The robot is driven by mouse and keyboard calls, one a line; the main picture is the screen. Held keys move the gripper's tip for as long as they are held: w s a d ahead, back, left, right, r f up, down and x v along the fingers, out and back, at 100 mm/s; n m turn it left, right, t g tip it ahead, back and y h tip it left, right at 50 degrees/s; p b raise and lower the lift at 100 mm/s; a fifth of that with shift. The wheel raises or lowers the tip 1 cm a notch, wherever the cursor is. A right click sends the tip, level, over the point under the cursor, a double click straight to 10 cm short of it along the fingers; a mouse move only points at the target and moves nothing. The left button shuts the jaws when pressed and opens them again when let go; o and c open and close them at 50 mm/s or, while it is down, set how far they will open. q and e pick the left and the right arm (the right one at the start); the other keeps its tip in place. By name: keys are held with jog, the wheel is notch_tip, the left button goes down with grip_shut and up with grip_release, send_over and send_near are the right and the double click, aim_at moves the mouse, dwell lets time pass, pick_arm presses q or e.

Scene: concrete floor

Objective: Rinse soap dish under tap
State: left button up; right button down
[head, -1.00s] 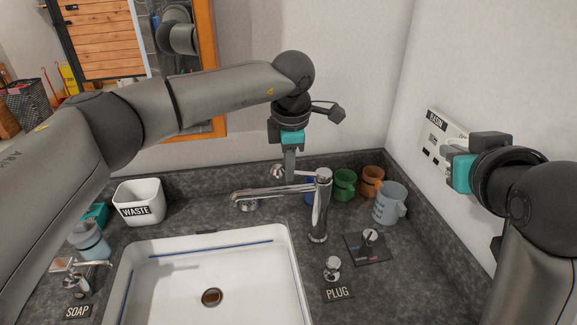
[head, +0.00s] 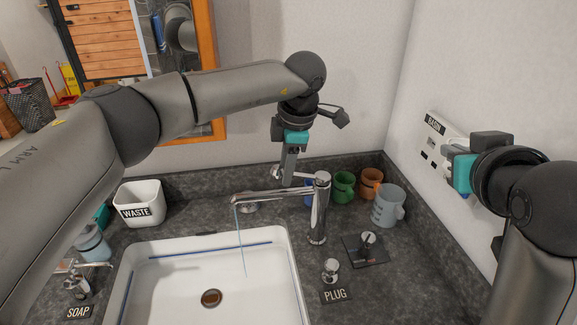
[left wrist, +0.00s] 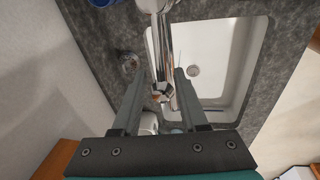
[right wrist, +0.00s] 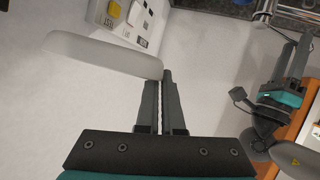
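In the head view my right gripper (head: 450,170) is at the right wall, with the dish not clearly seen.
Cups, one green (head: 343,186) and one orange (head: 370,182), and a grey jug (head: 388,206) stand right of the tap. A plug knob (head: 330,270) is in front of them. A waste bin (head: 140,203) and soap dispenser (head: 92,242) stand left. A BASIN panel (head: 436,145) is on the wall.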

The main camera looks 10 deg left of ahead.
pick_arm(q)
jog(key=shift+d+r, duration=0.1)
jog(key=shift+d, duration=0.1)
jog(key=shift+r, duration=0.3)
pick_arm(e)
jog(key=shift+f, duration=0.2)
pick_arm(q)
jog(key=v, duration=1.1)
jog(key=shift+r, duration=0.1)
